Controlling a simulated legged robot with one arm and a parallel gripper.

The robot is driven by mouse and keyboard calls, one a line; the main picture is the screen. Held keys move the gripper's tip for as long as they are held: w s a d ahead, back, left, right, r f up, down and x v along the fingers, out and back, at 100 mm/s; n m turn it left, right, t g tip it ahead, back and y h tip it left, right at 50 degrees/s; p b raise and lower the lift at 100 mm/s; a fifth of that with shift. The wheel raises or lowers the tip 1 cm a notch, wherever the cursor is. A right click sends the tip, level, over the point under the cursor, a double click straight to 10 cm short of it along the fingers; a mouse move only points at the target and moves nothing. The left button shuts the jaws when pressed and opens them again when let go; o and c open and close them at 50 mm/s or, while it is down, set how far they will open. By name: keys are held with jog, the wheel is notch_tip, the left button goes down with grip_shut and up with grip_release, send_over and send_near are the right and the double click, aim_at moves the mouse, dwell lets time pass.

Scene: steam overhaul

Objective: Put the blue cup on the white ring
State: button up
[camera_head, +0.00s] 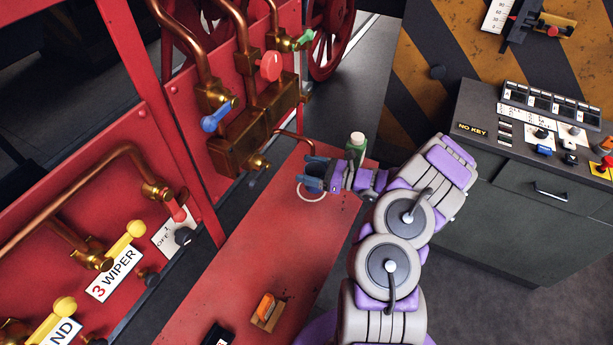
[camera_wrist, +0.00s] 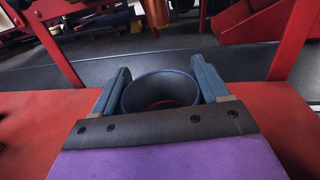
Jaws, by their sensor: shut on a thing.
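The blue cup (camera_wrist: 160,88) is between the two dark blue fingers of my gripper (camera_wrist: 160,85) in the wrist view. My gripper is shut on the cup's sides, and the cup's open top faces the wrist camera. In the head view my gripper (camera_head: 313,176) is over the far part of the red bench, with the cup mostly hidden by the fingers. The white ring (camera_head: 311,197) lies on the bench, partly covered by the gripper. The cup appears over or beside the ring; I cannot tell whether it touches the bench.
A green bottle with a pale cap (camera_head: 356,148) stands just behind my gripper. The red bench (camera_head: 235,255) holds an orange-and-brown block (camera_head: 267,310) near its front. Red panels with brass pipes and valves (camera_head: 240,140) rise at left. A grey control cabinet (camera_head: 540,190) stands at right.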

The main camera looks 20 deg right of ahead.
jog(key=shift+w+a+f, duration=0.1)
jog(key=shift+w+a, duration=0.05)
jog(key=shift+w, duration=0.7)
notch_tip(320, 180, down, 4)
jog(key=shift+s+r+b, duration=0.1)
jog(key=shift+r+b, duration=0.05)
jog(key=shift+b, duration=0.6)
jog(key=shift+r, duration=0.1)
jog(key=o, duration=1.1)
jog(key=p+v, duration=0.2)
jog(key=v, duration=1)
jog(key=shift+s+p, duration=0.1)
jog(key=shift+p, duration=0.2)
